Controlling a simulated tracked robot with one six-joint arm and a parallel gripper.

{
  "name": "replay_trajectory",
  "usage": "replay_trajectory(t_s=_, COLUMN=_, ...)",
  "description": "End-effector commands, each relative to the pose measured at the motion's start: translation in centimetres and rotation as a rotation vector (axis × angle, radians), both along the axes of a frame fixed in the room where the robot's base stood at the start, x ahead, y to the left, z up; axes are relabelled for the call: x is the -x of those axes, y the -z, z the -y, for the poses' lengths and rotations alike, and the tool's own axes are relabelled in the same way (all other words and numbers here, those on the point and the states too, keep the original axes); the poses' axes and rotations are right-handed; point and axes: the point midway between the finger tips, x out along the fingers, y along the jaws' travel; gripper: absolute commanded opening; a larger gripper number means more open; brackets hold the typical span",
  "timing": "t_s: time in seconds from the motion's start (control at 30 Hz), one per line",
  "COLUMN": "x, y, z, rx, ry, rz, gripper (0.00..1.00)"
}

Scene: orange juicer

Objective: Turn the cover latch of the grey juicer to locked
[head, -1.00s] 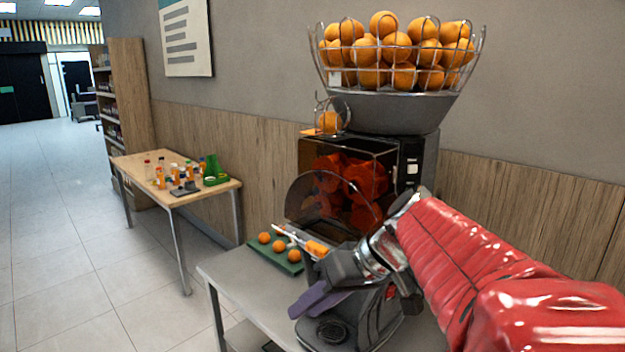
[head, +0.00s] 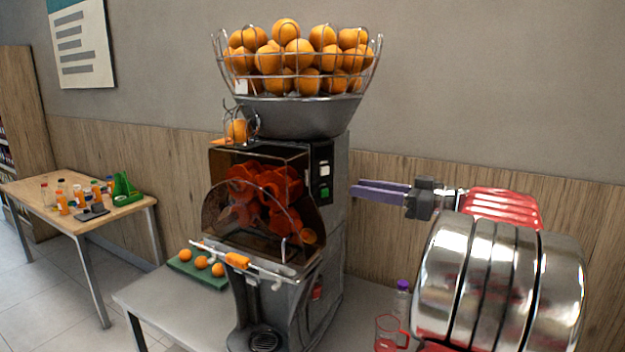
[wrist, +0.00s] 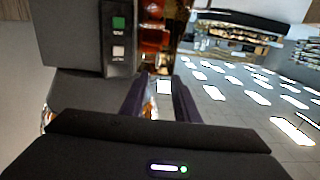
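The grey juicer (head: 333,215) stands on a table, with a dark see-through cover (head: 235,210) over its front. A bar with an orange grip (head: 237,260) crosses the front below the cover; I cannot tell whether this is the cover latch or how it is set. My gripper (head: 354,190) is to the right of the juicer's side panel, its purple fingers pointing left. In the wrist view the fingers (wrist: 158,84) are apart with nothing held between them. The panel's green button (wrist: 118,23) and white button show at the upper left there.
A wire basket of oranges (head: 296,70) tops the juicer. A green tray (head: 180,266) with oranges lies left of it. A red-handled jug (head: 388,335) and a purple-capped bottle (head: 402,300) stand at its right. A wooden table (head: 75,213) with bottles is further left.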

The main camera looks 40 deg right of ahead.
Motion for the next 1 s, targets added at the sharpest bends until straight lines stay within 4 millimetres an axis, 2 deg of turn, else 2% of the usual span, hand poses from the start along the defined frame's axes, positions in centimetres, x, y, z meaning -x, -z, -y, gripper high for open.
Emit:
replay_trajectory(t_s=0.1, x=0.4, y=-0.3, z=0.8, rx=0.012, ry=0.011, rz=0.022, gripper=0.28)
replay_trajectory(t_s=0.53, x=-0.3, y=-0.3, z=0.4, rx=0.011, ry=0.006, rz=0.020, gripper=0.28)
replay_trajectory(t_s=0.67, x=-1.4, y=-0.2, z=-0.1, rx=0.010, ry=0.006, rz=0.019, gripper=0.28)
replay_trajectory(t_s=1.0, x=-6.2, y=-0.2, z=-1.8, rx=0.010, ry=0.005, rz=0.020, gripper=0.28)
